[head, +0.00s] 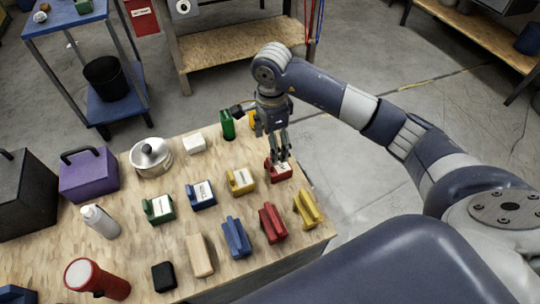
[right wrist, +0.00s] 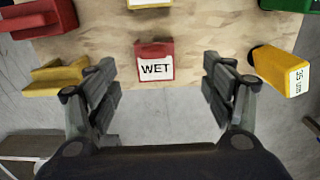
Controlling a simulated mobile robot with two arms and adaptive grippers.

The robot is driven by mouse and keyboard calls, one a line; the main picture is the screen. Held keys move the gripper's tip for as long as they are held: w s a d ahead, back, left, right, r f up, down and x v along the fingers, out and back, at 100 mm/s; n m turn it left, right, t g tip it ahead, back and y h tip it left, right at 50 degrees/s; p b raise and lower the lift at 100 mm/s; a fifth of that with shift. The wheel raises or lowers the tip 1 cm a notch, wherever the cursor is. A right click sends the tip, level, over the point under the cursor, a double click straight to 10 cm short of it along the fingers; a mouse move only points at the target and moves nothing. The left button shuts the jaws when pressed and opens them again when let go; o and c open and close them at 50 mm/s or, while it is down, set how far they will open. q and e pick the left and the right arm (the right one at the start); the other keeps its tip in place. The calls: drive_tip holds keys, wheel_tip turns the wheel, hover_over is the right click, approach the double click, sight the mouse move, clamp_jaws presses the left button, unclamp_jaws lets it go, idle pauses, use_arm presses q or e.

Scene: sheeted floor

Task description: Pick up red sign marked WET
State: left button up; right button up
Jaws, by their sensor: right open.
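The red sign marked WET (head: 279,173) stands on the wooden table near its right edge, with a white label on its top. In the right wrist view, the red sign (right wrist: 154,50) is upright in the picture, its label readable, centred between the fingers. My right gripper (head: 280,150) is over the sign in the head view and points down at it. In the right wrist view, my right gripper (right wrist: 158,64) is open, with a finger on each side and a clear gap to the sign. My left gripper is not in view.
Yellow (head: 240,181), blue (head: 201,195) and green (head: 158,208) labelled signs stand in a row left of the red one. Red (head: 272,224) and yellow (head: 307,208) blocks lie nearer. A yellow labelled object (right wrist: 280,70) is beside the right finger.

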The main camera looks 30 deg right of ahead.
sight(274, 168)
drive_tip(key=shift+w+f, duration=0.15)
drive_tip(key=shift+f, duration=0.2)
drive_tip(key=f, duration=0.4)
drive_tip(key=shift+s+f+p, duration=0.1)
drive_tip(key=shift+s+p, duration=0.2)
drive_tip(key=shift+f, duration=0.3)
drive_tip(key=f, duration=0.1)
drive_tip(key=f+p, duration=0.1)
drive_tip(key=f, duration=0.2)
drive_tip(key=shift+s+d, duration=0.25)
drive_tip(key=shift+s, duration=0.15)
drive_tip(key=shift+w+f, duration=0.1)
drive_tip(key=shift+f, duration=0.45)
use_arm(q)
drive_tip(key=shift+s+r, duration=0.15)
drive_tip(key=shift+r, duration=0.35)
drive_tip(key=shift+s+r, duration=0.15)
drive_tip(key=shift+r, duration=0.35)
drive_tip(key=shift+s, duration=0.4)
use_arm(e)
drive_tip(key=c, duration=1.2)
